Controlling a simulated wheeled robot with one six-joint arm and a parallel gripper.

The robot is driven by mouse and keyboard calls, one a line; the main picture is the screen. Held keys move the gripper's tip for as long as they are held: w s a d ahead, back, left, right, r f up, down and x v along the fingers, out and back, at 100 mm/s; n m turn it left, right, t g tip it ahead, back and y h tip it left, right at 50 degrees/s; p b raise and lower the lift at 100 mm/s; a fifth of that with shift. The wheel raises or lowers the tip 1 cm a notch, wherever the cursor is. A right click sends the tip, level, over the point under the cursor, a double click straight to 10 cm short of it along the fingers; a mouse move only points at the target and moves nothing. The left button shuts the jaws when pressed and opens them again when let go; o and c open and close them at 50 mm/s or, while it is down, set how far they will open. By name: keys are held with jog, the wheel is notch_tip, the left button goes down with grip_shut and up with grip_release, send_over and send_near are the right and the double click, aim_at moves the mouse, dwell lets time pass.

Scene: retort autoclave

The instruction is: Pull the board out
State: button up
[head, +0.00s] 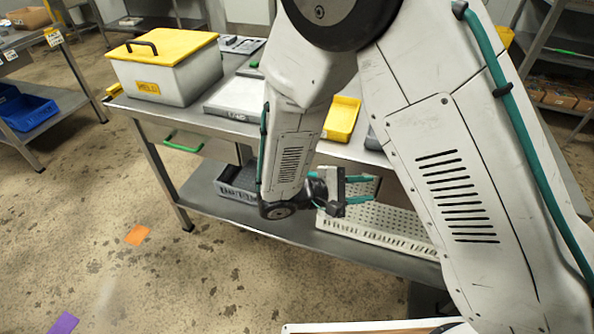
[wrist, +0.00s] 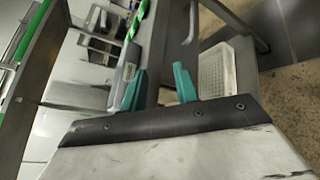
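I cannot tell for sure which thing is the board. A green bar handle (head: 183,144) shows just below the front edge of the grey metal table (head: 205,122), left of my arm. A flat pale slab (head: 236,98) lies on the table top. My gripper (head: 360,189) has teal fingers pointing right, apart with nothing between them, below the table top and in front of the lower shelf. In the wrist view the fingers (wrist: 158,88) are also apart and empty. My arm hides part of the table front.
A white bin with a yellow lid (head: 163,47) and a yellow tray (head: 341,118) stand on the table. A white perforated tray (head: 385,240) and a dark crate (head: 238,180) sit on the lower shelf. The floor at front left is open, with an orange patch (head: 137,235).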

jog(key=w+a+f+n+t+y, duration=0.2)
jog(key=w+a+f+t+y, duration=0.25)
jog(key=a+t, duration=0.4)
jog(key=w+a+f+n+t+y, duration=0.1)
jog(key=w+a+f+t+y, duration=0.3)
jog(key=a+f+t, duration=0.4)
jog(key=shift+g, duration=0.75)
jog(key=x, duration=0.2)
jog(key=r+x, duration=0.1)
jog(key=x, duration=0.4)
jog(key=shift+w+a+r, duration=0.2)
jog(key=shift+a+r, duration=0.05)
jog(key=shift+r, duration=0.1)
grip_shut()
